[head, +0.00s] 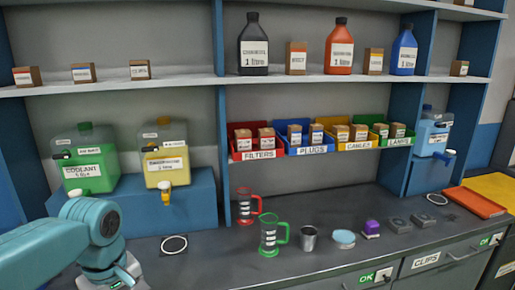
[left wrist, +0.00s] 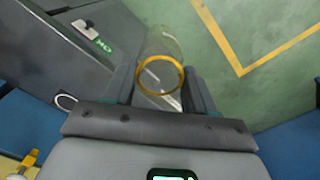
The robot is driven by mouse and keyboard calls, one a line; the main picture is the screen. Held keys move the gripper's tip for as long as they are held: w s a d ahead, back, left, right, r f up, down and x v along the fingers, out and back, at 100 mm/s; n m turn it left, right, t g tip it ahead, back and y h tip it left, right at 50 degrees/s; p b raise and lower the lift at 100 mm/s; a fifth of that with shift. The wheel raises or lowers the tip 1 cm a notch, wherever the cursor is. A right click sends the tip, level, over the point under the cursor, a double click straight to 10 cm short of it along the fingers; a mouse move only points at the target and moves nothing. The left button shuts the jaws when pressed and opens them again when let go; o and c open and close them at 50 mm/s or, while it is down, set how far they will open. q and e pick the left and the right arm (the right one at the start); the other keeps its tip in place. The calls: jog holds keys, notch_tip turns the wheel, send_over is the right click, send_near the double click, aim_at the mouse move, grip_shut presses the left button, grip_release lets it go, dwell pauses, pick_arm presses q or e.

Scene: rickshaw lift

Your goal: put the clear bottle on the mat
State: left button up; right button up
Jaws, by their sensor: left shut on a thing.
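My left gripper (left wrist: 160,88) is shut on a clear bottle (left wrist: 163,48), see-through with a yellow ring at its near end, in the left wrist view. Green floor shows behind the bottle, which is off the bench. In the head view my left arm comes in at the lower left; its fingers and the bottle are out of that picture. I cannot tell for sure which thing is the mat. My right gripper is not in view.
On the bench (head: 350,212) stand a red measuring jug (head: 246,207), a green one (head: 269,236), a metal cup (head: 309,239) and small items. Coolant (head: 88,166) and yellow (head: 165,157) jugs sit on a blue stand (head: 190,205). An orange tray (head: 472,203) lies at right.

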pick_arm(q)
jog(key=w+d+f+m, duration=0.1)
jog(key=d+f+m, duration=0.1)
jog(key=f+m, duration=0.3)
jog(key=w+d+f+m, duration=0.1)
jog(key=d+f+m, duration=0.2)
jog(key=f, duration=0.7)
jog(key=shift+d+f+m, duration=0.25)
jog(key=shift+f+m, duration=0.15)
jog(key=shift+m, duration=0.6)
